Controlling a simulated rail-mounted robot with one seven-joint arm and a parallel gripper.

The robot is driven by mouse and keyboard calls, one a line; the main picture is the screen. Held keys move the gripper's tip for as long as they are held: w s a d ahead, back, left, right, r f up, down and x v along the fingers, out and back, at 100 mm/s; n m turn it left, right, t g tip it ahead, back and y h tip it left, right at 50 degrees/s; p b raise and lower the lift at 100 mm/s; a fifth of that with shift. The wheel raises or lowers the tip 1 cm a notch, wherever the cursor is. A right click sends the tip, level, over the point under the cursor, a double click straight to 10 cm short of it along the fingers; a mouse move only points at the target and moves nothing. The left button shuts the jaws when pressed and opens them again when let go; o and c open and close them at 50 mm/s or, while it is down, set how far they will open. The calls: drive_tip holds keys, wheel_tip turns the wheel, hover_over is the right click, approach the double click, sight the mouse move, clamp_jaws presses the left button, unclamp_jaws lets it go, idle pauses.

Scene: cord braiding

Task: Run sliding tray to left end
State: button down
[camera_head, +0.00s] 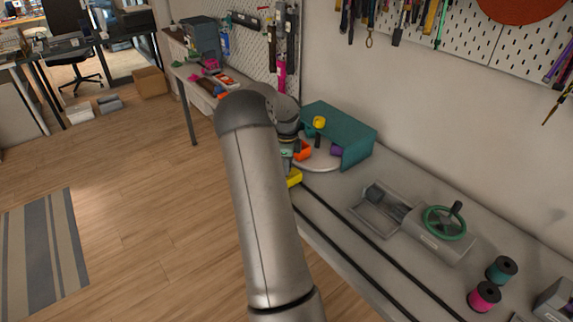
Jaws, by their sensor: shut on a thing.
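The sliding tray (294,178) appears as a small yellow piece at the left end of two dark rails (345,237) along the front of the bench. Most of it is hidden behind my arm. My gripper (288,155) is partly hidden behind my forearm, directly above the yellow piece. It is shut on the tray, but the fingertips and exact contact are not clear.
A grey box with a green handwheel (444,222), a pink spool (484,296) and a teal spool (501,269) stand to the right. The visible rails are clear.

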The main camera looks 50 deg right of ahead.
drive_tip(key=c, duration=1.2)
unclamp_jaws()
drive_tip(key=shift+o, duration=0.2)
wheel_tip(320, 180, up, 18)
drive_tip(key=b, duration=0.1)
drive_tip(key=shift+f, duration=0.25)
